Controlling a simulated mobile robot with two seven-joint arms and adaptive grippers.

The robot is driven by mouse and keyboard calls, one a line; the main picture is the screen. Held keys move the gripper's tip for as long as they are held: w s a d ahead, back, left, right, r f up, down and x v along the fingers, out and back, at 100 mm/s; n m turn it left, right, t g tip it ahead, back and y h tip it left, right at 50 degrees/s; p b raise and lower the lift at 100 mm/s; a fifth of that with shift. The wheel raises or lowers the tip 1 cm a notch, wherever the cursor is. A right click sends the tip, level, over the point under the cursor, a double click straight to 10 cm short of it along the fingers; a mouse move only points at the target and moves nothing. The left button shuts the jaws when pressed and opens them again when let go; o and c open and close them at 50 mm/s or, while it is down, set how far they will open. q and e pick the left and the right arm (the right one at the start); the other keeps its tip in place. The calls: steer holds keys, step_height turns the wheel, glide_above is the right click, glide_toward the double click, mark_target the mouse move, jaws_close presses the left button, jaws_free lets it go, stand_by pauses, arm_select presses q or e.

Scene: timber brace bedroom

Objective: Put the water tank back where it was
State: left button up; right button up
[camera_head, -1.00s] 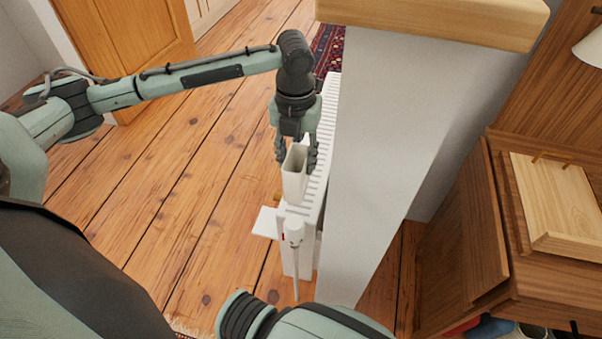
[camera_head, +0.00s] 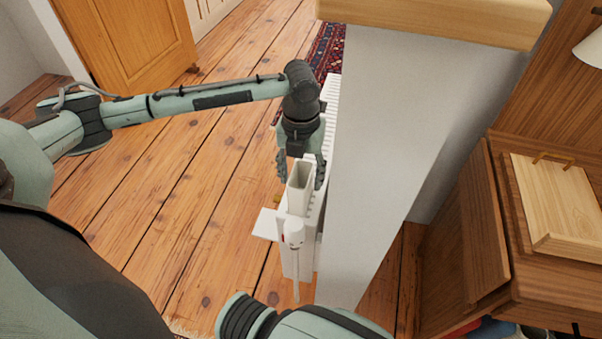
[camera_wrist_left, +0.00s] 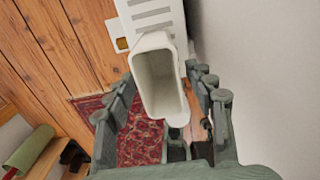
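The water tank (camera_head: 299,201) is a narrow, white, open-topped box. It is upright, with its opening facing up. My left gripper (camera_head: 301,172) has its fingers on either side of the tank's upper part and holds it. The left wrist view shows the tank (camera_wrist_left: 160,80) between the two fingers (camera_wrist_left: 163,102), its inside looking empty. The tank is at the near end of the white slotted radiator (camera_head: 331,110), overlapping it in the head view. Whether its base touches anything there is hidden. My right gripper is out of view.
A grey wall end (camera_head: 385,150) with a timber top (camera_head: 440,18) stands close on the right. A white valve (camera_head: 294,234) and a small white ledge (camera_head: 266,223) are just below the tank. Open plank floor (camera_head: 180,220) lies to the left.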

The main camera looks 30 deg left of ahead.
arm_select(q)
steer(key=shift+r, duration=0.1)
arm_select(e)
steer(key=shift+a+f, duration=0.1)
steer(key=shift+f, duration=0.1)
arm_select(q)
step_height(320, 180, up, 4)
steer(key=shift+r, duration=0.1)
step_height(320, 180, up, 8)
steer(key=p, duration=0.1)
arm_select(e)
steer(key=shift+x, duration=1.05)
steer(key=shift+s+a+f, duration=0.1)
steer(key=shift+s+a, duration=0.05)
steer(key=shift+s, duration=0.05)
